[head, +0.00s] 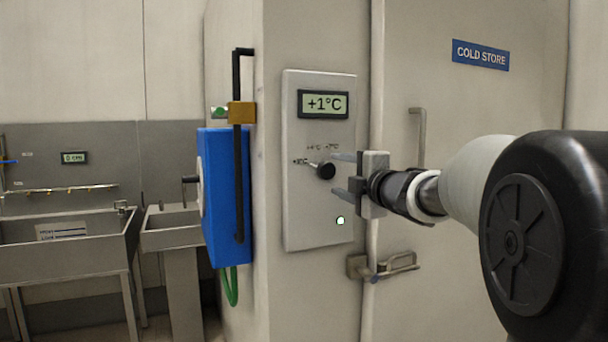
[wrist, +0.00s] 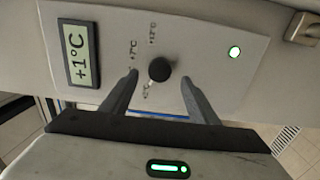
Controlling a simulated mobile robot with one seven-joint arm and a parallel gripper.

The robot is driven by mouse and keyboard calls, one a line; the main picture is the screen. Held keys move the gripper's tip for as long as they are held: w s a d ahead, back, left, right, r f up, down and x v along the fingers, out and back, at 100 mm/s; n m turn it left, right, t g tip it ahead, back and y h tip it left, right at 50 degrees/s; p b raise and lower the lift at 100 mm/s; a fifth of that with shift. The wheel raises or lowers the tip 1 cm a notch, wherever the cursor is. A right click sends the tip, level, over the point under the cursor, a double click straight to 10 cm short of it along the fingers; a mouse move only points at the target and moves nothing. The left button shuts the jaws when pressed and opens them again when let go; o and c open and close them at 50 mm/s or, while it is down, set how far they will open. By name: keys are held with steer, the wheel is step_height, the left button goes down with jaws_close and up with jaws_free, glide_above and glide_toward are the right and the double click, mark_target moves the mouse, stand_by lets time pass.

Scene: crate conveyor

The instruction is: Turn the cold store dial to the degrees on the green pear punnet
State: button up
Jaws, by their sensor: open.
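The cold store dial (head: 326,171) is a dark round knob on a pale control panel (head: 303,217). Its thin pointer aims left and slightly up, toward a small mark in the head view. The display (head: 323,104) above it reads +1°C. My gripper (head: 336,175) is open and faces the panel. In the wrist view its two fingers (wrist: 159,80) stand on either side of the dial (wrist: 159,69), with gaps between. The green pear punnet is not in view.
The cold store door (head: 480,110) with its sign and handle (head: 417,135) is right of the panel. A latch (head: 383,266) juts out below. A blue box (head: 228,195) hangs on the left wall side. Steel sinks (head: 70,245) stand at the far left.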

mark_target(329, 171)
steer(key=shift+x, duration=2.15)
steer(key=shift+c, duration=0.5)
steer(key=c, duration=0.9)
steer(key=shift+c, duration=0.2)
steer(key=shift+p, duration=0.3)
steer(key=m+p, duration=0.4)
steer(key=shift+r, duration=0.2)
steer(key=shift+f+m+p, duration=0.15)
steer(key=shift+m+p, duration=1.6)
steer(key=shift+m, duration=0.65)
steer(key=shift+f, duration=0.1)
